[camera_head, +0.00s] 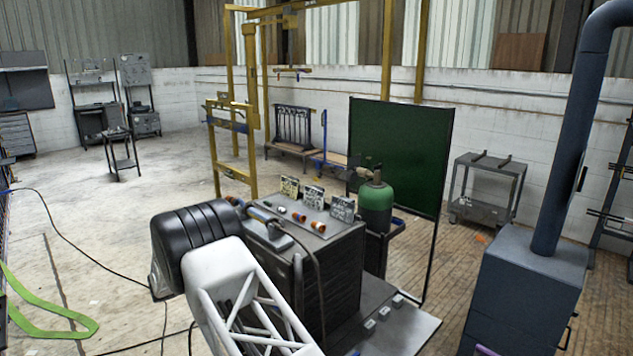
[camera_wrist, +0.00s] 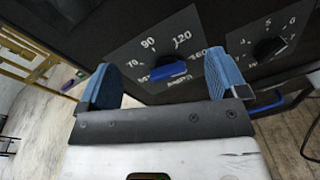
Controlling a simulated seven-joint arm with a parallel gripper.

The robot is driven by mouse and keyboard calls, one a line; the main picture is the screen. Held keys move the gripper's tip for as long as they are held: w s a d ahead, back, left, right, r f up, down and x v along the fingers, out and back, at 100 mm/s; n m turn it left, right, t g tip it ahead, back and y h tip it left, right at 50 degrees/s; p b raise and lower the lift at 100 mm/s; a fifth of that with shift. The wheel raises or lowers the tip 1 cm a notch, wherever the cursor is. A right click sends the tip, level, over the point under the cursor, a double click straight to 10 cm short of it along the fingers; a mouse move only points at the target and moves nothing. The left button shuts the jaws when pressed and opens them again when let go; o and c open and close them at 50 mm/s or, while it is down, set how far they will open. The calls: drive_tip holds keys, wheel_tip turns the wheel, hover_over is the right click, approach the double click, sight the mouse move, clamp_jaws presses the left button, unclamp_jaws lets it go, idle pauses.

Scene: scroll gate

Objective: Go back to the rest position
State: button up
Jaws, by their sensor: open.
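My gripper (camera_wrist: 158,82) is open, with two blue fingers spread apart at the middle of the wrist view. A dark panel is in front of it. A blue knob (camera_wrist: 168,70) on a dial plate marked 70, 90 and 120 shows between the fingers. Neither finger appears to be closed on the knob. How far the fingertips are from the panel is hard to tell. In the head view, a white lattice arm link (camera_head: 240,300) of mine reaches up from the bottom, and the gripper cannot be made out there.
A second dial with a black knob (camera_wrist: 268,48) is right of the fingers. In the head view, a dark bench (camera_head: 335,265) carries small orange-brown parts and cards. A green cylinder (camera_head: 375,207), a green screen (camera_head: 400,150) and a blue-grey cabinet (camera_head: 525,295) stand to the right. Open floor lies left.

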drive_tip(key=s+d+r+m+g+y, duration=0.15)
drive_tip(key=d+r, duration=0.25)
drive_tip(key=r, duration=0.4)
drive_tip(key=s+d+r+m+g+y, duration=0.1)
drive_tip(key=s+d+r+m, duration=0.25)
drive_tip(key=r, duration=0.55)
drive_tip(key=s+d+r+m+g+y, duration=0.15)
drive_tip(key=d+r, duration=0.25)
drive_tip(key=r, duration=0.4)
drive_tip(key=s+d+r+m+g+y, duration=0.1)
drive_tip(key=s+d+r+m, duration=0.2)
drive_tip(key=d, duration=0.4)
drive_tip(key=s+d+r+g, duration=0.1)
drive_tip(key=s+d+r, duration=0.3)
drive_tip(key=s+d, duration=0.15)
drive_tip(key=s+d+r+m+g+y, duration=0.1)
drive_tip(key=s+d+r+m, duration=0.15)
drive_tip(key=d, duration=0.45)
drive_tip(key=s+d+r+m+g+y, duration=0.25)
drive_tip(key=s+d+m, duration=0.25)
drive_tip(key=s+d, duration=1.6)
drive_tip(key=s+d+f+m+y, duration=0.2)
drive_tip(key=s+f+m, duration=0.1)
drive_tip(key=s, duration=0.9)
drive_tip(key=s+d+f+m+y, duration=0.2)
drive_tip(key=s+f, duration=0.1)
drive_tip(key=s, duration=1)
drive_tip(key=shift+f+m+t, duration=0.2)
drive_tip(key=shift+m+t, duration=0.2)
drive_tip(key=shift+t, duration=0.05)
